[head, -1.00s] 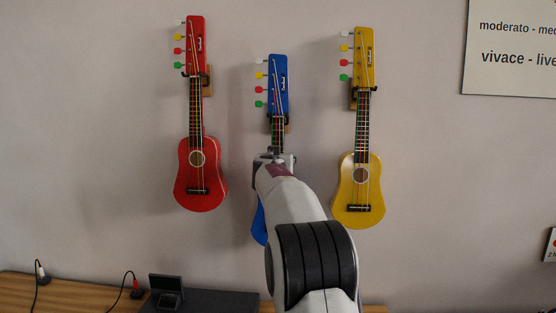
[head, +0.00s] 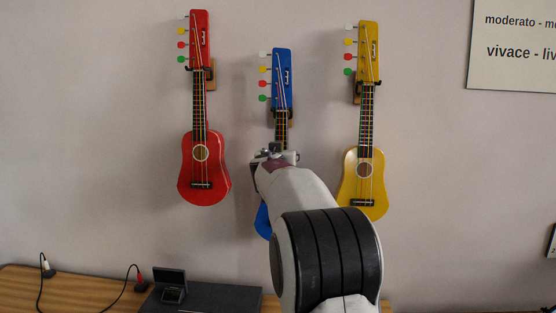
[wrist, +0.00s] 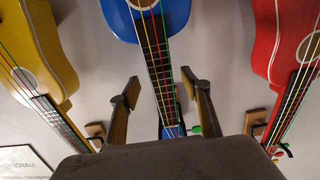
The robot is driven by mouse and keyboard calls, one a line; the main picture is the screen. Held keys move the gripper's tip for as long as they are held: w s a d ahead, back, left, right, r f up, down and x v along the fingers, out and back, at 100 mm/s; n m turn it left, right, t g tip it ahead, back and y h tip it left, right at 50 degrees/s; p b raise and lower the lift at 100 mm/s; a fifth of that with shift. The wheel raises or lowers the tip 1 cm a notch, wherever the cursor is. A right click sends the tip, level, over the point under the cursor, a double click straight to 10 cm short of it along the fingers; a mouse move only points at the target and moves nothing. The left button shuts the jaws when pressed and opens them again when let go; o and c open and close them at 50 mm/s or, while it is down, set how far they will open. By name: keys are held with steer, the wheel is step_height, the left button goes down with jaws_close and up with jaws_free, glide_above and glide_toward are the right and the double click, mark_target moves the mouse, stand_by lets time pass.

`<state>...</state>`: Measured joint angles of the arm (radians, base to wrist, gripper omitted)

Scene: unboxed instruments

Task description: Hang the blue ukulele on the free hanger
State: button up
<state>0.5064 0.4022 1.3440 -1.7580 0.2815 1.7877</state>
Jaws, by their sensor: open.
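The blue ukulele (head: 282,75) hangs upright on the wall between the red and yellow ones, its neck at a dark hook (head: 290,113). My arm hides most of its body in the head view. In the wrist view, which looks inverted, its blue body (wrist: 150,15) is at the top and its neck runs down the middle. My gripper (wrist: 165,92) is open, with one finger on each side of the neck. The fingers look apart from it. In the head view my gripper (head: 270,155) is at the neck, below the hook, mostly hidden by my arm.
The red ukulele (head: 205,165) hangs on the left and the yellow ukulele (head: 363,180) on the right, each on a wooden-backed hook. Below are a wooden surface (head: 90,290), a dark flat case (head: 215,298) and cables. A sign (head: 515,45) is at upper right.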

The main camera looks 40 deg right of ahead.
steer(key=v, duration=0.6)
steer(key=shift+s+a, duration=0.3)
steer(key=shift+r, duration=0.1)
stand_by(1.2)
steer(key=s+d+f+n+g, duration=0.1)
steer(key=s+f+n+g, duration=0.25)
steer(key=s+f, duration=0.35)
steer(key=s+a+f+g+y, duration=0.2)
steer(key=s+a+f+g, duration=0.1)
steer(key=s+a+f, duration=0.5)
steer(key=s+a+f+n+y, duration=0.1)
steer(key=s+a+f+y, duration=0.2)
steer(key=s+a, duration=0.4)
steer(key=s+a+f+n+y, duration=0.2)
steer(key=s+a, duration=0.6)
steer(key=a, duration=0.6)
steer(key=s+a+f+n+y, duration=0.2)
steer(key=s+a+f+y, duration=0.2)
steer(key=s+a, duration=0.3)
steer(key=shift+s+a+f+y, duration=0.35)
steer(key=shift+a+y, duration=0.05)
steer(key=shift+a, duration=1.8)
